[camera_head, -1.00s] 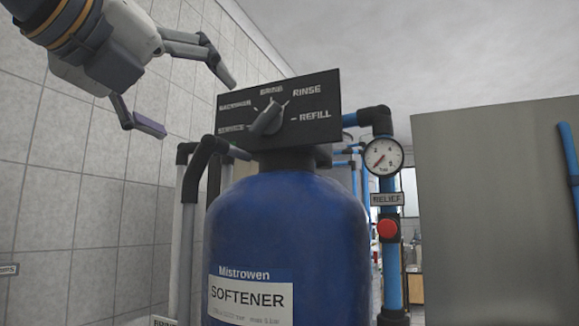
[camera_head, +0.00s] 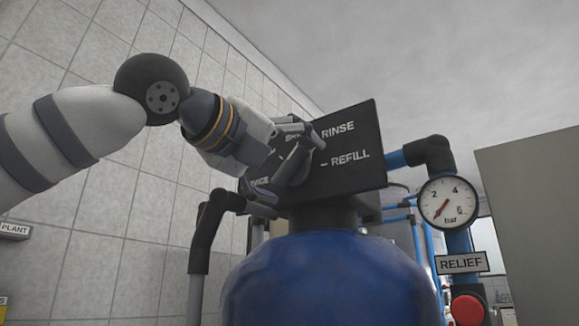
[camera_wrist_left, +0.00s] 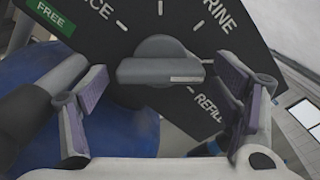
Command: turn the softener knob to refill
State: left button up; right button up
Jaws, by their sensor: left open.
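The softener's black control panel (camera_head: 350,140) carries position labels, with REFILL (camera_head: 345,159) on its right side. The grey knob (camera_wrist_left: 160,62) is in front of my left wrist camera, its bar lying level across that picture with a pale mark at the right end. In the head view the knob is largely hidden by my gripper. My left gripper (camera_head: 285,170) is open at the panel. In the left wrist view its fingers (camera_wrist_left: 165,88) stand on either side of the knob, with gaps between pads and bar. REFILL also shows by the right finger (camera_wrist_left: 208,105).
The blue softener tank (camera_head: 325,280) stands below the panel. A black-and-grey pipe (camera_head: 208,235) rises close under my left gripper. A pressure gauge (camera_head: 448,203) and red relief button (camera_head: 467,309) are at the right. A tiled wall (camera_head: 110,215) is behind my left arm.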

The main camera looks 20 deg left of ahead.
pick_arm(q)
jog(key=shift+w, duration=0.2)
jog(key=c, duration=1.1)
jog(key=shift+c, duration=0.2)
jog(key=shift+m, duration=0.4)
jog(key=m, duration=0.3)
jog(key=shift+m, duration=0.4)
jog(key=shift+a+f+m, duration=0.1)
jog(key=shift+m, duration=2)
jog(key=o, duration=1.1)
jog(key=shift+o, duration=0.2)
